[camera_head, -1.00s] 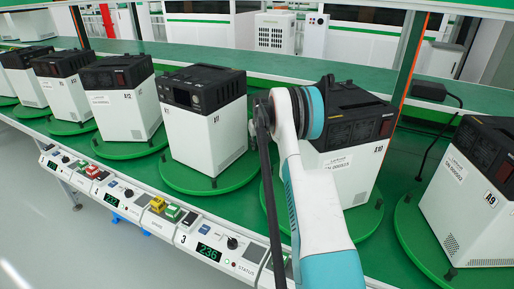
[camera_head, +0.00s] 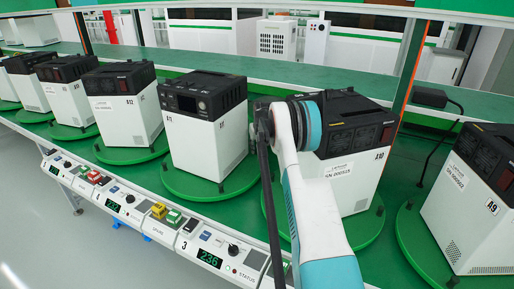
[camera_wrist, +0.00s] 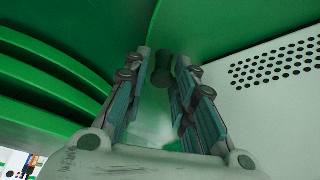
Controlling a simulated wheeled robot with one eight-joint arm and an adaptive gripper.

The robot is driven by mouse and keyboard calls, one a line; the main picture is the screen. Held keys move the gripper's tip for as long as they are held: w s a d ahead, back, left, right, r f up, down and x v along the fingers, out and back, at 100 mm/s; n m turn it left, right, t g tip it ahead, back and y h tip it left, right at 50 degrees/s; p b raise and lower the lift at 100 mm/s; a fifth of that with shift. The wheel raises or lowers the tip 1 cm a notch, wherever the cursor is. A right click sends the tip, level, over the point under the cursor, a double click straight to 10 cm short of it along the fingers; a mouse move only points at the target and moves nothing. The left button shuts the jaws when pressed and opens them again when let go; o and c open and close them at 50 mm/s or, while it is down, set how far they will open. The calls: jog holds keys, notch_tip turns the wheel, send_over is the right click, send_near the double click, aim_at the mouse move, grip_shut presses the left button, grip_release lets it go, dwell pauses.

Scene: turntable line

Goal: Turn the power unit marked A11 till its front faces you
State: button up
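The power unit marked A11 (camera_head: 190,142) is a white box with a black top, upright on a green turntable (camera_head: 180,188). Its face with the small screen and knobs shows broadly in the head view, angled a little to the left; its vented side shows at the right. In the head view my arm covers my gripper. In the wrist view my gripper (camera_wrist: 163,75) has its two fingers apart, low over a green surface. A dark upright peg (camera_wrist: 163,68) shows between the fingertips; I cannot tell whether they touch it. A white vented wall (camera_wrist: 275,75) stands close on the right.
Unit A12 (camera_head: 122,118) stands to the left of A11. Unit A10 (camera_head: 360,170) is behind my arm and unit A9 (camera_head: 462,205) is at the right, each on a turntable. A control strip with displays (camera_head: 209,258) runs along the front edge.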

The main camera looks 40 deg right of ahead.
jog(key=v, duration=1.2)
